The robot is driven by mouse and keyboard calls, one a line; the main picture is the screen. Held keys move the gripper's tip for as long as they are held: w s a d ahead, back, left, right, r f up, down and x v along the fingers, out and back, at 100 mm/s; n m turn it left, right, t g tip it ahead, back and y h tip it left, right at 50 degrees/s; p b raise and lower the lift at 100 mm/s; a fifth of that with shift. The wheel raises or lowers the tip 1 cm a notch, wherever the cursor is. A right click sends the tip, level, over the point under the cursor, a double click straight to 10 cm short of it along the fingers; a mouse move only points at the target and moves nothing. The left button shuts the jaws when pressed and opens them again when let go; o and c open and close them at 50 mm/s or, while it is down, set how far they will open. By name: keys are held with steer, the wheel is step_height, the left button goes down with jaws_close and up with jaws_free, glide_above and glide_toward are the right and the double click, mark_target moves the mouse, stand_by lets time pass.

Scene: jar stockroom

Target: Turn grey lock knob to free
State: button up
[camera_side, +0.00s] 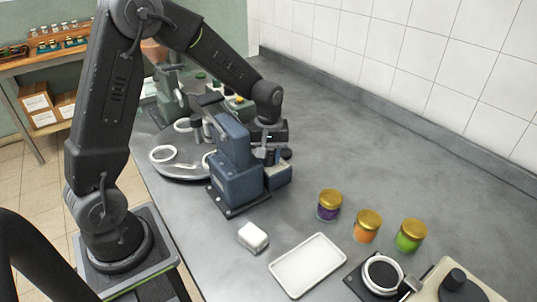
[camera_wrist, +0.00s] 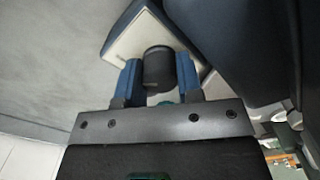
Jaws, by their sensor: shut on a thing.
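The dark grey lock knob (camera_wrist: 158,66) stands on a pale panel (camera_wrist: 128,42) in the wrist view. My gripper (camera_wrist: 158,75) is shut on it, with one blue finger on each side of the knob. In the side view my gripper (camera_side: 271,148) is down at the far side of the blue machine (camera_side: 236,170), whose upright part hides some of it. The knob in the grip cannot be made out clearly there. Any marking for the lock's position is not readable.
A round turntable with white rings (camera_side: 180,172) stands left of the blue machine. A white block (camera_side: 252,236), a white tray (camera_side: 308,264) and jars with purple (camera_side: 329,205), orange (camera_side: 367,226) and green (camera_side: 411,236) contents stand in front. The counter at the right back is clear.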

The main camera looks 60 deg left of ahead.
mark_target(269, 154)
steer(key=o, duration=0.9)
steer(key=shift+r, duration=0.15)
step_height(269, 154, up, 14)
steer(key=shift+f, duration=0.2)
steer(key=s+d+r+m+t, duration=0.1)
steer(key=s, duration=0.2)
steer(key=s+d+r+m, duration=0.2)
steer(key=s, duration=0.1)
steer(key=s+d+r+m+t, duration=0.1)
steer(key=s+d+m, duration=0.1)
steer(key=s, duration=0.1)
steer(key=shift+s+r+t, duration=0.2)
steer(key=shift+r+t, duration=0.05)
steer(key=shift+t, duration=0.05)
steer(key=s+d+m+t, duration=0.1)
steer(key=s+m, duration=0.1)
steer(key=s, duration=0.1)
steer(key=s+d+f+m+t, duration=0.1)
steer(key=s+m, duration=0.1)
steer(key=s, duration=0.1)
steer(key=s+d+m+t, duration=0.1)
steer(key=s+m, duration=0.1)
steer(key=s, duration=0.2)
steer(key=shift+f, duration=0.15)
